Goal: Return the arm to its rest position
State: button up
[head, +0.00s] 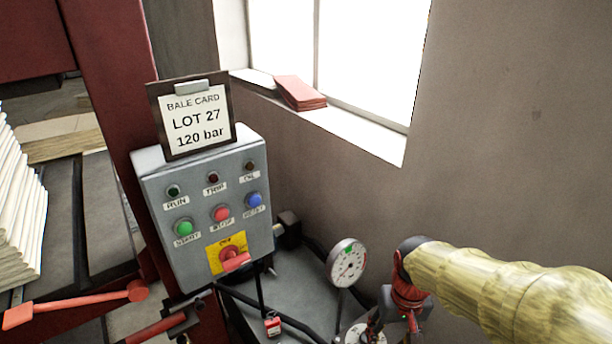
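My arm comes in from the right edge in a pale yellow, wrinkled sleeve. It ends in a dark cuff with a red and black part bent downward below it. My gripper (405,292) seems to be at this red and black end, low in the picture and right of the dial gauge. Its fingers cannot be made out, so whether it is open, shut or holding something is not clear.
A grey control box (160,201) with buttons and a red switch stands left of centre, a bale card (197,118) on it. A dial gauge (347,262) stands close left of my arm. Folded red cloth (300,92) lies on the window sill (362,134). Red levers (75,302) jut out lower left.

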jog(key=s+r+t, duration=0.5)
jog(key=s+r, duration=0.4)
jog(key=r, duration=0.5)
jog(key=shift+s, duration=0.2)
